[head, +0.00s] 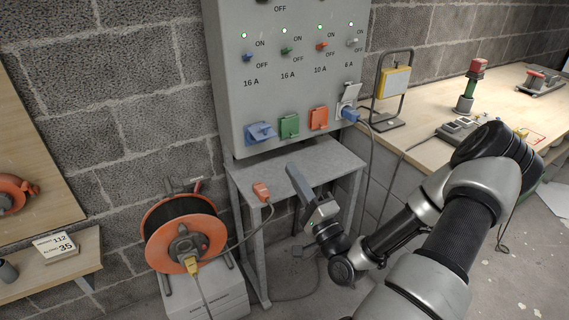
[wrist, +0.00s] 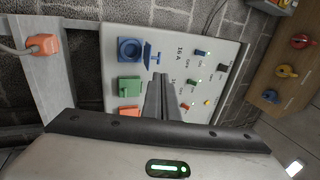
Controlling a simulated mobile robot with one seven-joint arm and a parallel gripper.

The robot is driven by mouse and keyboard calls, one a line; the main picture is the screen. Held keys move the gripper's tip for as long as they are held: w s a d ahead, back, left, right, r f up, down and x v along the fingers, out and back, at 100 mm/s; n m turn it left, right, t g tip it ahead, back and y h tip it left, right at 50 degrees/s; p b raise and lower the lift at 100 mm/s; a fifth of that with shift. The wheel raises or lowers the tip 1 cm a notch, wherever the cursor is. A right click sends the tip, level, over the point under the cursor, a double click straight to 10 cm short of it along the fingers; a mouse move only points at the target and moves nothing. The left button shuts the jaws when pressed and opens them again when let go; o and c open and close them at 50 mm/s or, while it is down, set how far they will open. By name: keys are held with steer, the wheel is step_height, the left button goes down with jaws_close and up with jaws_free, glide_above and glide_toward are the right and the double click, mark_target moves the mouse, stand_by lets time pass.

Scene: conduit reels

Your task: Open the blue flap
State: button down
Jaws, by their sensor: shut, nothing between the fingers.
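The blue flap (head: 260,128) is at the lower left of the grey panel, under the left 16 A label. In the wrist view the blue flap (wrist: 152,54) stands out from the panel, raised, and the round blue socket (wrist: 130,49) beside it is uncovered. My gripper (head: 292,167) is shut and empty, in front of and below the panel, apart from the flap in the head view. In the wrist view my gripper's fingertips (wrist: 163,76) point at the panel near the blue and green sockets; I cannot tell the exact gap.
The green flap (head: 289,126) and orange flap (head: 319,118) are closed. A blue plug (head: 349,114) sits in the rightmost socket. An orange plug (head: 262,191) lies on the grey stand (head: 340,160) below. An orange cable reel (head: 186,235) stands left; a workbench (head: 425,112) is right.

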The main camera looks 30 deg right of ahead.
mark_target(271, 135)
steer(key=b+x, duration=0.1)
steer(key=x, duration=1.1)
steer(key=shift+w, duration=0.4)
steer(key=shift+r, duration=0.15)
steer(key=shift+r+g+p, duration=0.3)
steer(key=shift+r+p, duration=0.1)
steer(key=shift+p, duration=0.55)
